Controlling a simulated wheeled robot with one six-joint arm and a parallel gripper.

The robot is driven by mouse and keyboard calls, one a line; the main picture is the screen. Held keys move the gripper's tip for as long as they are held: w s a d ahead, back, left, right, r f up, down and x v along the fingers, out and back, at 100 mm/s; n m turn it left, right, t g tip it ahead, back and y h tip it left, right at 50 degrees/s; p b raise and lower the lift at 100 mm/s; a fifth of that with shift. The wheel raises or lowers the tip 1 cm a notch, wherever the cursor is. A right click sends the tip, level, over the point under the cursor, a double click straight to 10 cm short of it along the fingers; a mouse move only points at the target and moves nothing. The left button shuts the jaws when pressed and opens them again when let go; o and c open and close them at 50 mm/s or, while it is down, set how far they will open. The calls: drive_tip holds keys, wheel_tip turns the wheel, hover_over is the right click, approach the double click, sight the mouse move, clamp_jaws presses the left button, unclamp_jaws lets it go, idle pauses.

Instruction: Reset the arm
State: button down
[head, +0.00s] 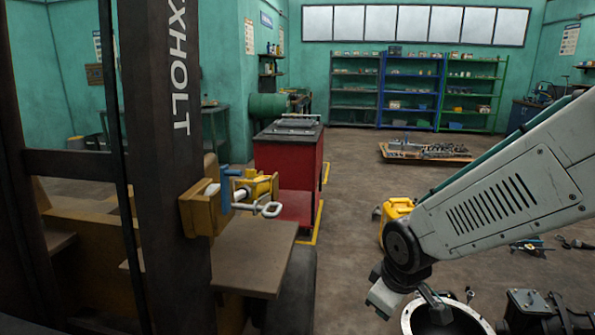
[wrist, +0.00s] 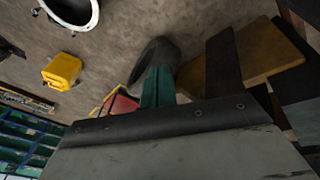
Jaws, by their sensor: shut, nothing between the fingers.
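My arm (head: 510,190) reaches in from the right in the head view and bends down at a dark joint. Its pale lower end (head: 385,298) hangs in front of the floor, left of a pale round ring. In the wrist view my gripper (wrist: 158,82) shows as a narrow teal block at the middle, shut and empty. A broad worn grey surface of my own fills the bottom of that view. The fingertips are not clear in the head view.
The forklift mast (head: 165,150) stands close at left, with a yellow and blue clamp (head: 228,195) on it. A red cabinet (head: 285,160), a yellow can (head: 397,208), the pale ring (head: 410,318) and a loaded pallet (head: 427,152) stand beyond. Open floor (head: 345,260) lies between.

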drive_tip(key=s+d+r+m+g, duration=0.1)
drive_tip(key=s+d+r+m, duration=0.3)
drive_tip(key=s, duration=0.5)
drive_tip(key=s+d+r+m+g, duration=0.1)
drive_tip(key=s+d+r+m, duration=0.4)
drive_tip(key=s+r, duration=0.4)
drive_tip(key=shift+s+d+r, duration=0.15)
drive_tip(key=shift+s+d, duration=0.2)
drive_tip(key=shift+s, duration=0.1)
